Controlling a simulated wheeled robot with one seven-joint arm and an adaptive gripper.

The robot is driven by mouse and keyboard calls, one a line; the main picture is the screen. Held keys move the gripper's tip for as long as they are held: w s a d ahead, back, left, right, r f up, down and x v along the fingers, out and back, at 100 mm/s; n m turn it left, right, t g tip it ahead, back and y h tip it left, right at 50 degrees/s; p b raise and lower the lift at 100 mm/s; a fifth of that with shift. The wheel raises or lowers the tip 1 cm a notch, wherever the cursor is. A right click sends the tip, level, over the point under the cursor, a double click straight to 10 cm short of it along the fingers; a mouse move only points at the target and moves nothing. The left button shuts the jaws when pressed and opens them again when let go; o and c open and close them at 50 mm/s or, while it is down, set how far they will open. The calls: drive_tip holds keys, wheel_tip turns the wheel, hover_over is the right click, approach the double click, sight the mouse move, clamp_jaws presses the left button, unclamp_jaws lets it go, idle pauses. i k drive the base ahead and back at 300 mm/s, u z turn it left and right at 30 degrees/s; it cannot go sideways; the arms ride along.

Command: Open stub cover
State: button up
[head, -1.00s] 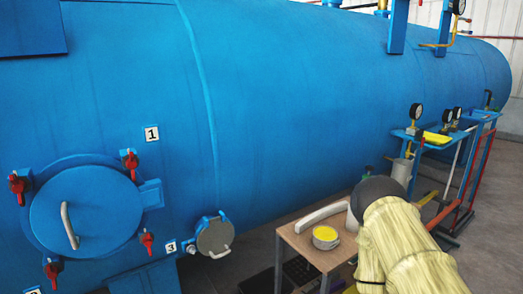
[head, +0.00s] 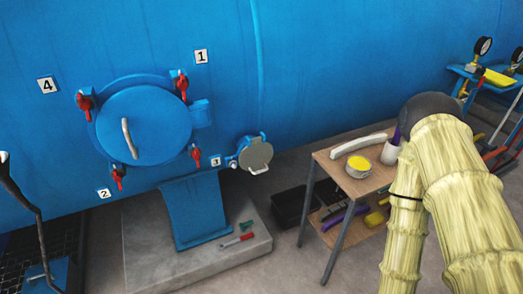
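The stub cover is most likely the small round grey cover (head: 256,157) with a light handle, on a short blue stub low on the tank, right of the label 3. It appears shut. A larger round blue hatch (head: 145,125) with a curved handle and several red clamps sits to its left on the blue tank (head: 330,60). My arm in its yellowish sleeve shows at the right. My gripper is not in view.
A small wooden table (head: 345,178) stands right of the cover, holding a yellow-topped tin (head: 358,166), a pale curved bar (head: 358,145) and a white cup (head: 390,152). A concrete plinth (head: 160,262) with small tools lies below the hatch. Gauges stand at far right.

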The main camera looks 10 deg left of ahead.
sight(255, 158)
drive_tip(key=z, duration=1.6)
drive_tip(key=k, duration=0.75)
drive_tip(key=u, duration=1.5)
drive_tip(key=i, duration=0.5)
drive_tip(key=u, duration=0.05)
